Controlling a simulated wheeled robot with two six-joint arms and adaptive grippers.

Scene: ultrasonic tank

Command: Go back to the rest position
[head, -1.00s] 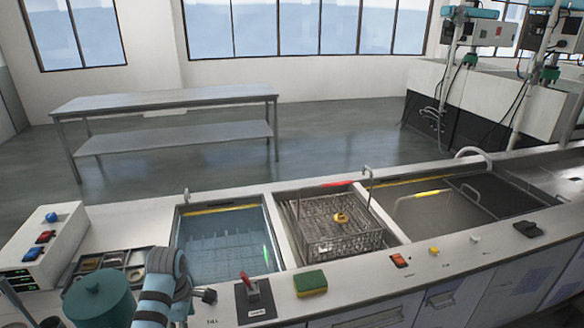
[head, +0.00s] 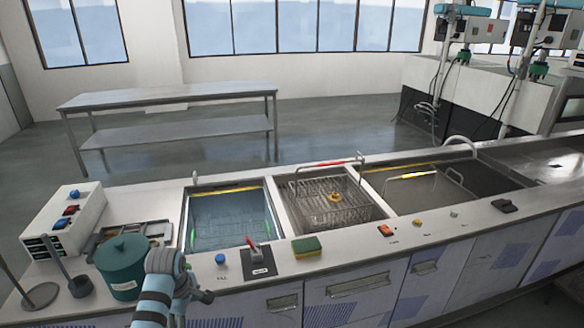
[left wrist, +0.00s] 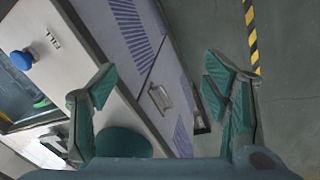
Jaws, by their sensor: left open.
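My right gripper is in neither view.
The counter holds a water-filled tank (head: 186,230), a wire basket (head: 335,217) in the middle basin and a dark basin at right. A green lidded pot (head: 121,268) stands near my left arm. A red-handled switch (head: 257,262) and a sponge (head: 306,245) lie along the front edge.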

